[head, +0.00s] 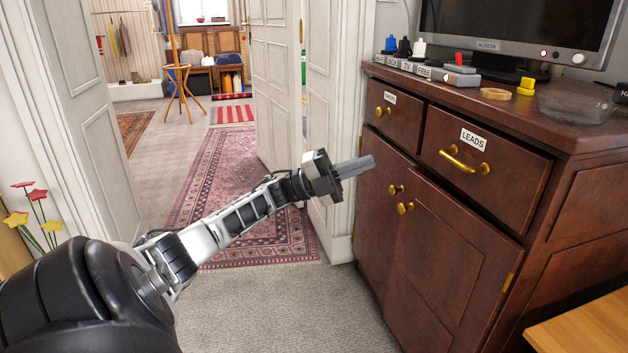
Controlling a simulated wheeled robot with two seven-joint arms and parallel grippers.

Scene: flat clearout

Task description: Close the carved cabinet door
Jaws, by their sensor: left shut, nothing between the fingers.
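A dark reddish-brown wooden cabinet (563,200) stands at the right of the head view. Below its drawers are a left door (376,220) and a right door (452,265), each with a small brass knob. I make out no clear carving on either. My left gripper (362,166) is shut and empty. In the picture its fingertips lie just left of the knobs, over the left door; I see no clear contact. My right gripper is not in view.
The drawer labelled LEADS (480,155) is shut. A monitor (520,30), small blocks and a clear tray (575,104) are on the cabinet top. An open white room door (275,85) stands behind my left arm. Carpet is clear before the cabinet; a wooden surface (590,330) juts in at lower right.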

